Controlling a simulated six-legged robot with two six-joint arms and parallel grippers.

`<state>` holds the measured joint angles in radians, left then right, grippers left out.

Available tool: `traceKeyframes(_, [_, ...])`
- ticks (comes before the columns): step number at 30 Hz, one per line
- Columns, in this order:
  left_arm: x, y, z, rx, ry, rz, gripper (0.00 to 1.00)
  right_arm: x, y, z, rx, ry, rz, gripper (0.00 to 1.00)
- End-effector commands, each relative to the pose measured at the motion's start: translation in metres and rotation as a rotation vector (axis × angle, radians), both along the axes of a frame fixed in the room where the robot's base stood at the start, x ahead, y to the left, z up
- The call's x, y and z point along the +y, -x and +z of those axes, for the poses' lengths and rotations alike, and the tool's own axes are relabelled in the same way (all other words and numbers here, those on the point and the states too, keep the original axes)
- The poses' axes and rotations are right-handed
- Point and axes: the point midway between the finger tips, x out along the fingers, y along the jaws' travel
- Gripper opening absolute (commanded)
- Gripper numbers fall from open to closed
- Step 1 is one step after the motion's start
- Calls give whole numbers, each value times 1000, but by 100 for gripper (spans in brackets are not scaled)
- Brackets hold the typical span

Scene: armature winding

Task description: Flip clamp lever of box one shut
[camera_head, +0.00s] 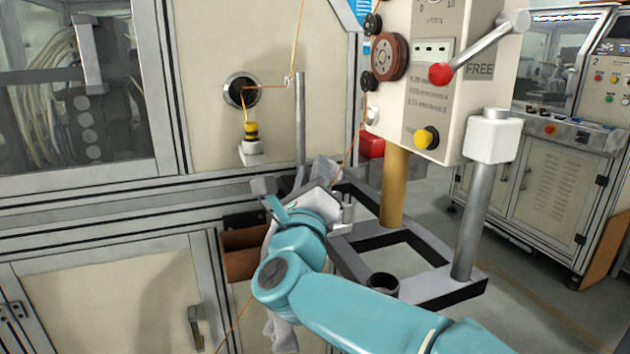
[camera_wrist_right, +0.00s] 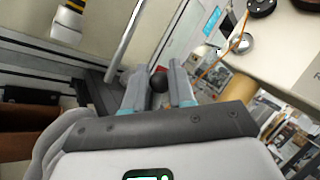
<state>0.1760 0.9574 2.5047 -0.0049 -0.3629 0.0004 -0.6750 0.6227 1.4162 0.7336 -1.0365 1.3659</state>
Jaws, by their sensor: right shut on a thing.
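My right gripper (camera_head: 322,172) is low in front of the cream machine, just right of the base of a thin upright steel post (camera_head: 300,115). The cream control box (camera_head: 405,100) stands above and to the right, with a red-knobbed lever (camera_head: 478,48) beside the word FREE. The gripper is apart from that lever. My left gripper is not in view.
A black frame (camera_head: 440,283) carries a yellow column (camera_head: 394,185) and a steel post (camera_head: 473,215) close right of my arm. A brown bin (camera_head: 240,266) is at the left. Thin orange wire (camera_head: 352,148) runs near my gripper. Open floor shows at the right.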

Motion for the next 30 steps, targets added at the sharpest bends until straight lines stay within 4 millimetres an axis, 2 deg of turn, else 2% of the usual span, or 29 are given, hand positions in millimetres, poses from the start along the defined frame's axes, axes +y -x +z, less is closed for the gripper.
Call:
traceKeyframes(8, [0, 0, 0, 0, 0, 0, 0, -1, 0, 2, -3, 1, -3, 0])
traceKeyframes(9, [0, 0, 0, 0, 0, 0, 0, -1, 0, 2, -4, 1, -4, 27])
traceKeyframes(11, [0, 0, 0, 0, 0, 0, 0, -1, 0, 2, -4, 0, -3, 46])
traceKeyframes(20, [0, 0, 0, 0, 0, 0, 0, -1, 0, 1, -1, 0, -1, 46])
traceKeyframes(23, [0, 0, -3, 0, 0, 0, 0, 0, 7, -2, -1, 0, 0, 46])
traceKeyframes(26, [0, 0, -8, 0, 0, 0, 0, 2, 22, -8, -1, 1, 1, 46])
traceKeyframes(30, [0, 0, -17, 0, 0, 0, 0, 6, 56, -21, -2, 0, 4, 46])
